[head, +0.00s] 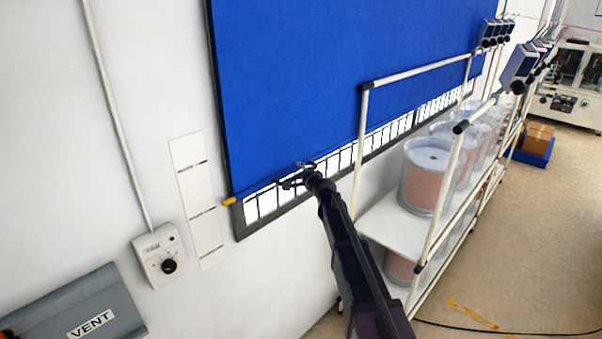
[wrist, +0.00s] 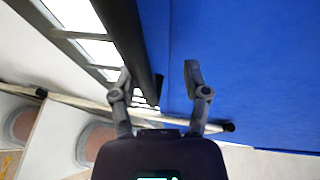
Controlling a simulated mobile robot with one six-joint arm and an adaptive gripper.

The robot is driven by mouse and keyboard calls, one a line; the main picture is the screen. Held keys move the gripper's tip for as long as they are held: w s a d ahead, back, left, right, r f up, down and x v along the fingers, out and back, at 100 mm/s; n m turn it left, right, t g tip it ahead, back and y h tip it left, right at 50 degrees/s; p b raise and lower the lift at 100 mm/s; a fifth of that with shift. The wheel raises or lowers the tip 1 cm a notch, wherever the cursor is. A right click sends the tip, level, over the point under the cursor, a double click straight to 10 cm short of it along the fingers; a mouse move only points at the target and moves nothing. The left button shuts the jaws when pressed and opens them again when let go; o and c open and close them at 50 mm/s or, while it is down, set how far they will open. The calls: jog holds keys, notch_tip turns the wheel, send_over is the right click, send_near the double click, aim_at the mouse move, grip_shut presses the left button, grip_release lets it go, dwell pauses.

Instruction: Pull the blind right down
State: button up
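The blue blind (head: 330,70) covers most of the window on the wall. Its lower edge hangs a little above the window's bottom frame, and a strip of barred pane shows below it. A yellow end piece (head: 229,201) sits at the lower left corner of the blind. My gripper (head: 300,177) is at this lower edge, right of the yellow end. In the wrist view my gripper (wrist: 157,72) is open, with fingers apart. The blind's dark bottom bar (wrist: 132,38) runs between them in the picture, with blue fabric (wrist: 245,60) to the right. I cannot tell whether they touch.
A white-framed rack (head: 390,225) with clear tubs (head: 425,175) stands close to the right of my arm, its posts and rail in front of the window. A control box (head: 160,255) and a grey VENT panel (head: 75,310) are on the wall at left.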

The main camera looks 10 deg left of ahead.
notch_tip(320, 180, up, 3)
jog(key=shift+f+p, duration=0.2)
jog(key=shift+p, duration=0.8)
jog(key=p+v, duration=0.2)
jog(key=v, duration=1.1)
jog(key=shift+s+d+p, duration=0.2)
jog(key=shift+s+p, duration=0.05)
jog(key=shift+p, duration=0.05)
jog(key=shift+w+a+r, duration=0.1)
jog(key=shift+w+r, duration=0.05)
jog(key=shift+w, duration=0.1)
jog(key=s+d+f+n+g+h+b, duration=0.1)
jog(key=s+d+f+n+g+b, duration=0.3)
jog(key=s+f, duration=0.45)
jog(key=s+d+f+n+g+h+b, duration=0.25)
jog(key=s+d+f+b, duration=0.3)
jog(key=f, duration=0.55)
jog(key=s+d+f+n+g+h+b, duration=0.1)
jog(key=s+d+f+n+g+b, duration=0.3)
jog(key=s+f+b, duration=0.45)
jog(key=s+d+f+g+h+b, duration=0.1)
jog(key=s+d+f+g+h, duration=0.2)
jog(key=s+d+f, duration=0.3)
jog(key=shift+s+d+f+n, duration=0.4)
jog(key=shift+s+d, duration=0.35)
jog(key=shift+s, duration=0.3)
